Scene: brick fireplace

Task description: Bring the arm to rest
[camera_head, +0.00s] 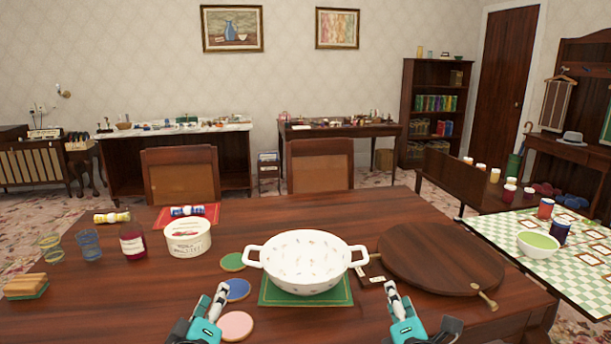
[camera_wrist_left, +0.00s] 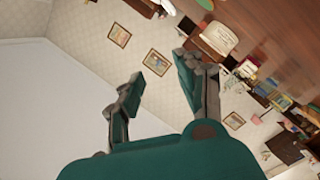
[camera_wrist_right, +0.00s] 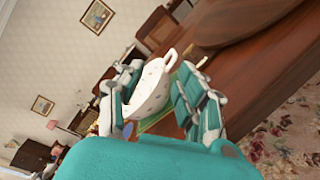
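My left gripper (camera_head: 217,296) is at the bottom of the head view, in front of the table's near side, left of the white pot. In the left wrist view its fingers (camera_wrist_left: 160,75) stand apart with nothing between them. My right gripper (camera_head: 392,294) is at the bottom right of the pot in the head view. In the right wrist view its fingers (camera_wrist_right: 158,88) are spread, with the pot seen beyond the gap. Neither gripper holds anything.
The white two-handled pot (camera_head: 304,262) stands on a green mat (camera_head: 345,297). A round wooden board (camera_head: 440,257) lies to its right. Coasters (camera_head: 236,325), a white tub (camera_head: 187,238), a dark red jar (camera_head: 132,243) and glasses (camera_head: 88,246) are at the left. A checked table (camera_head: 497,235) is further right.

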